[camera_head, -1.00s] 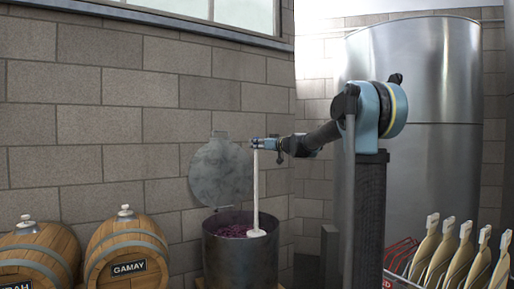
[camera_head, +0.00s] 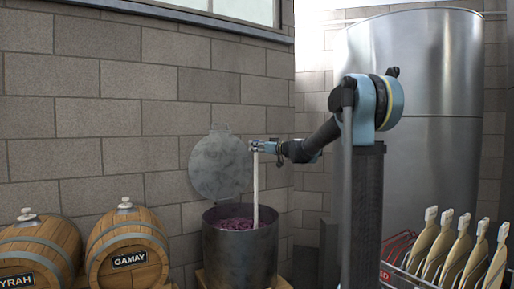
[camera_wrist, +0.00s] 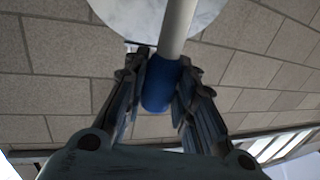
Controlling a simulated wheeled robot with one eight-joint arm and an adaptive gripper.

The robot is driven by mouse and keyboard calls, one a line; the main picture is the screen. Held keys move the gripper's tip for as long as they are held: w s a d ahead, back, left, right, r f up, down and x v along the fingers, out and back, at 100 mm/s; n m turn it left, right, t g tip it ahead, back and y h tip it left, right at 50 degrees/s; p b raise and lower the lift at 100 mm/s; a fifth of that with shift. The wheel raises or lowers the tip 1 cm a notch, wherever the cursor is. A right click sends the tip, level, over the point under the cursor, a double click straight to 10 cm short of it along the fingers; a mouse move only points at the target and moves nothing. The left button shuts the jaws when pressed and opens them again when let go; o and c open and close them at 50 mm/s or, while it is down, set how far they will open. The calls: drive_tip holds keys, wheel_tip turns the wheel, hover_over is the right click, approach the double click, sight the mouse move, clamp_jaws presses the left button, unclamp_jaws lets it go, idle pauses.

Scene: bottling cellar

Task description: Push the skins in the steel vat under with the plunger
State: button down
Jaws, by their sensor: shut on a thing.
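The steel vat (camera_head: 240,258) stands open against the block wall, its round lid (camera_head: 220,166) raised behind it. Purple skins (camera_head: 234,221) show inside below the rim. My gripper (camera_head: 257,147) is above the vat, shut on the upper end of the plunger (camera_head: 256,185). The plunger's pale shaft hangs nearly upright into the vat; its foot is hidden among the skins or behind the rim. In the wrist view, both fingers of my gripper (camera_wrist: 160,85) close around the plunger's blue grip (camera_wrist: 160,84), with the shaft (camera_wrist: 177,28) running on beyond.
A barrel marked GAMAY (camera_head: 128,245) and another barrel (camera_head: 40,250) stand left of the vat. A big steel tank (camera_head: 430,110) is at the back right. A red rack with several pale bottle-shaped items (camera_head: 455,255) stands at the lower right.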

sight(257, 157)
drive_tip(key=shift+f, duration=2.85)
drive_tip(key=shift+r, duration=0.1)
drive_tip(key=shift+r, duration=5.95)
